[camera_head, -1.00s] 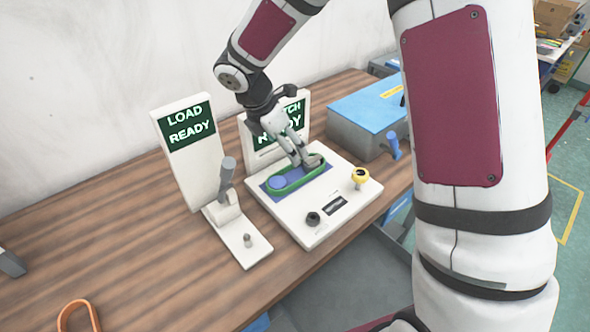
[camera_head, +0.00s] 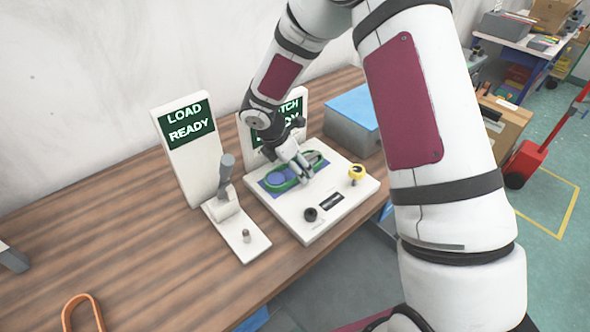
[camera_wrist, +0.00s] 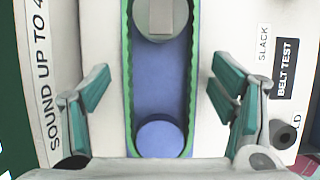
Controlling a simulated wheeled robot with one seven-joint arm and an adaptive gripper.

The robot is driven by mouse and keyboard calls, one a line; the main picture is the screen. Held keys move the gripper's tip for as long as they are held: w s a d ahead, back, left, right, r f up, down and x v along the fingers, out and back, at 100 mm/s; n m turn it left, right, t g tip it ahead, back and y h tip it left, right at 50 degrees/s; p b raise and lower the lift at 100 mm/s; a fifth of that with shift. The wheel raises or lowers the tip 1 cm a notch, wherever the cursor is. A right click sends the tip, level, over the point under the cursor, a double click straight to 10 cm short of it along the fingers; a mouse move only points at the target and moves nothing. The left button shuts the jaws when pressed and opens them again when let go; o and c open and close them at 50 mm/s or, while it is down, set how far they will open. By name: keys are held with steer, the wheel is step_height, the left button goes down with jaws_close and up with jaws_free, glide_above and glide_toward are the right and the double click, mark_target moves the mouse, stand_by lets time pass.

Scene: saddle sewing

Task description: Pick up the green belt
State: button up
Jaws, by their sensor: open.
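The green belt (camera_wrist: 189,82) is a long toothed loop around a blue area with a grey round pulley (camera_wrist: 160,18) and a blue round pulley (camera_wrist: 160,138) inside it. In the head view the belt (camera_head: 281,187) lies on the white belt-test device (camera_head: 318,222). My gripper (camera_wrist: 158,88) is open, with one finger on each side of the belt, and the fingers are apart from it in the wrist view. In the head view my gripper (camera_head: 304,178) is over the belt and hides part of it. Whether it touches the device is unclear.
A white stand reading LOAD READY (camera_head: 187,125) with a grey lever (camera_head: 227,170) is left of the device. A yellow knob (camera_head: 357,173) and black knob (camera_head: 310,214) sit on the device. A blue-topped box (camera_head: 352,110) stands behind. An orange loop (camera_head: 82,300) lies front left.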

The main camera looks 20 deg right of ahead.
steer(key=c, duration=1.4)
steer(key=shift+r, duration=0.1)
